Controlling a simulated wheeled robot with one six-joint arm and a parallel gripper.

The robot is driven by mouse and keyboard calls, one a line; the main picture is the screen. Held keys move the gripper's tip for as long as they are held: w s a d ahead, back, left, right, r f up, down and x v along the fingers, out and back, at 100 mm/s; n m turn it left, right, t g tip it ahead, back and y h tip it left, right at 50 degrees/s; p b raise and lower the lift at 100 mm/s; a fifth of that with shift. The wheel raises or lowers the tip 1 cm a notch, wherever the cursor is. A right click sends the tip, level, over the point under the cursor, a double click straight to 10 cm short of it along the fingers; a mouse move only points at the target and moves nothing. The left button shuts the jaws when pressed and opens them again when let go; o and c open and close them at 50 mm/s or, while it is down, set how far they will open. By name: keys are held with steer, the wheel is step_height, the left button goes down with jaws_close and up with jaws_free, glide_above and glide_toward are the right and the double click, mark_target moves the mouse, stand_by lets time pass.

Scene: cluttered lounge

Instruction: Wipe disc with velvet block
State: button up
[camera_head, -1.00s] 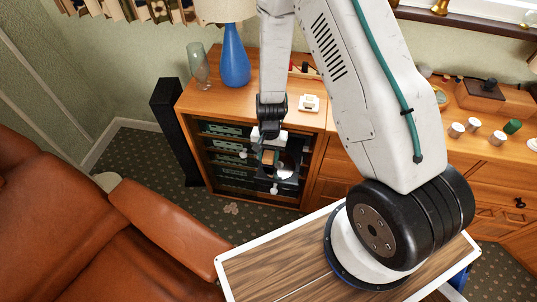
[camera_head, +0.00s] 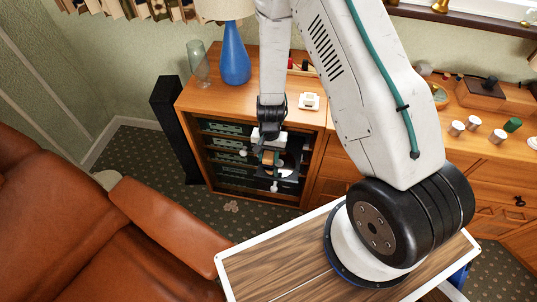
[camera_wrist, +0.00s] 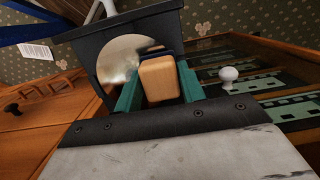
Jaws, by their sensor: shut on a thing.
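My gripper (camera_wrist: 160,78) is shut on the velvet block (camera_wrist: 161,84), a pale wooden block with a dark blue pad on its far side. The green fingers grip it from both sides. The disc (camera_wrist: 114,62) is round and shiny and lies in a dark holder (camera_wrist: 80,48). The block overlaps the disc's right part in the wrist view; I cannot tell whether the pad touches it. In the head view my gripper (camera_head: 268,158) hangs in front of the open cabinet, with the block (camera_head: 267,160) small between its fingers and the dark holder (camera_head: 292,154) beside it.
The wooden cabinet (camera_head: 244,98) holds shelves of equipment. A white knob (camera_wrist: 228,75) shows right of my gripper. A blue lamp (camera_head: 235,66), a glass vase (camera_head: 198,62) and a white box (camera_head: 309,103) stand on top. A brown leather armchair (camera_head: 165,215) is at left.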

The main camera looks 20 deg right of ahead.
mark_target(289, 164)
steer(key=shift+f, duration=0.2)
steer(key=shift+s+d, duration=0.7)
steer(key=shift+d, duration=0.35)
steer(key=shift+s+d, duration=0.65)
steer(key=shift+d, duration=0.4)
steer(key=shift+s+d, duration=0.7)
steer(key=shift+d, duration=0.35)
